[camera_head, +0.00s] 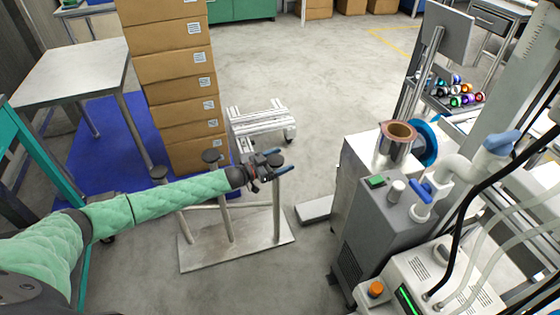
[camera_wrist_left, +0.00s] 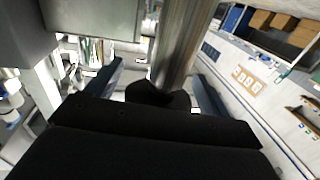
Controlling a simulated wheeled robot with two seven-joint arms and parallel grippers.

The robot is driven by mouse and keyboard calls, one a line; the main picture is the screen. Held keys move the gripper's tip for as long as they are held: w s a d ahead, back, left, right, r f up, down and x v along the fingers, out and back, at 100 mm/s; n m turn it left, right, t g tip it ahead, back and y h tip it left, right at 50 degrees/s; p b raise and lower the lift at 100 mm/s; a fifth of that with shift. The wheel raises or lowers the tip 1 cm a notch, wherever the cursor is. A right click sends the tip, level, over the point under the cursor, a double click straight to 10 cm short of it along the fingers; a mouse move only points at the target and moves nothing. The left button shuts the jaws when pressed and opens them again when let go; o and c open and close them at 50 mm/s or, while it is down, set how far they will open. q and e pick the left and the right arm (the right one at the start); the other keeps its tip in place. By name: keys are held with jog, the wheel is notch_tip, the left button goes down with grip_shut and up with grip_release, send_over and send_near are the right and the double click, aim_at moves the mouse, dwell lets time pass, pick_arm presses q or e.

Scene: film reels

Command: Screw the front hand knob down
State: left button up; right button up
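A metal stand has a flat base plate (camera_head: 222,250) on the floor and several upright posts topped by dark round knobs. My left gripper (camera_head: 278,161) is at the right knob, with one finger on either side. In the left wrist view, that dark knob (camera_wrist_left: 157,96) and its metal post (camera_wrist_left: 183,45) lie between the open fingers (camera_wrist_left: 158,85). A gap shows on each side of the knob. My right gripper is not in view.
Stacked cardboard boxes (camera_head: 185,95) stand behind the post stand. A low white frame on wheels (camera_head: 262,124) is behind my gripper. A grey machine (camera_head: 375,230) stands to the right, with a metal cylinder (camera_head: 396,148) on it.

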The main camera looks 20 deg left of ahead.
pick_arm(q)
jog(key=v, duration=0.7)
jog(key=shift+s+a, duration=0.3)
